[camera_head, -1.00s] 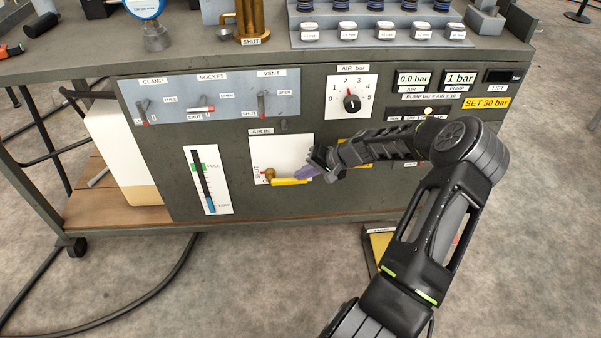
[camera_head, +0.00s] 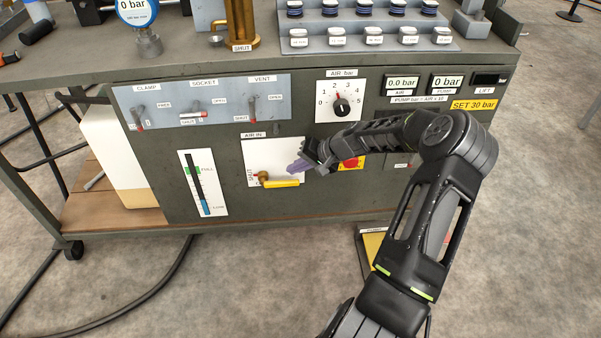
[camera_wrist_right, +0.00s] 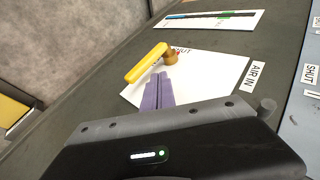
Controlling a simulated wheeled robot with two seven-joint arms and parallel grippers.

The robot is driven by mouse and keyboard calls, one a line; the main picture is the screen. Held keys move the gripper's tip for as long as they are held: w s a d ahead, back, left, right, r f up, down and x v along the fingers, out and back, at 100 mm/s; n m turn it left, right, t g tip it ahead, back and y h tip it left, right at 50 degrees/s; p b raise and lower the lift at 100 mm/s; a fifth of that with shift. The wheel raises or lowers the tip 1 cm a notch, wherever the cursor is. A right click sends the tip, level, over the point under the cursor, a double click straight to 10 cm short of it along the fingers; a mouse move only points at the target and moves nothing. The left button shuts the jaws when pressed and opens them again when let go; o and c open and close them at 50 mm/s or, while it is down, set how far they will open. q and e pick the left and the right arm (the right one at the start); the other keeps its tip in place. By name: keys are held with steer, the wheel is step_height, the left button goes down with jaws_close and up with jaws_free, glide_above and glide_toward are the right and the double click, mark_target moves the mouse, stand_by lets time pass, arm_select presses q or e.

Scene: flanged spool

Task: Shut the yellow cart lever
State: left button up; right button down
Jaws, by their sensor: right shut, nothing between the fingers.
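The yellow cart lever (camera_head: 282,184) extends right from its brass pivot (camera_head: 263,176), roughly level, along the bottom of the white AIR IN plate (camera_head: 270,153). A SHUT label stands upright left of the pivot. My right gripper (camera_head: 298,167) has purple fingers, shut and empty, just above the lever's right end in the head view. In the right wrist view, the fingers (camera_wrist_right: 158,92) point toward the lever (camera_wrist_right: 146,64) and pivot (camera_wrist_right: 170,58); a small gap seems to separate them from the lever. My left gripper is not in view.
A red button on yellow (camera_head: 351,162) is right of the plate, close to my right wrist. The AIR bar dial (camera_head: 341,106) is above, and the level gauge (camera_head: 203,182) is left. The CLAMP, SOCKET and VENT levers sit on the upper-left panel (camera_head: 215,92).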

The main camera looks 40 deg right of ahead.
arm_select(q)
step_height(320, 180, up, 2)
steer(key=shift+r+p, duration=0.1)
steer(key=shift+p, duration=0.4)
arm_select(e)
steer(key=v, duration=1)
steer(key=shift+s+d, duration=0.2)
steer(key=shift+d, duration=0.1)
steer(key=shift+f, duration=0.15)
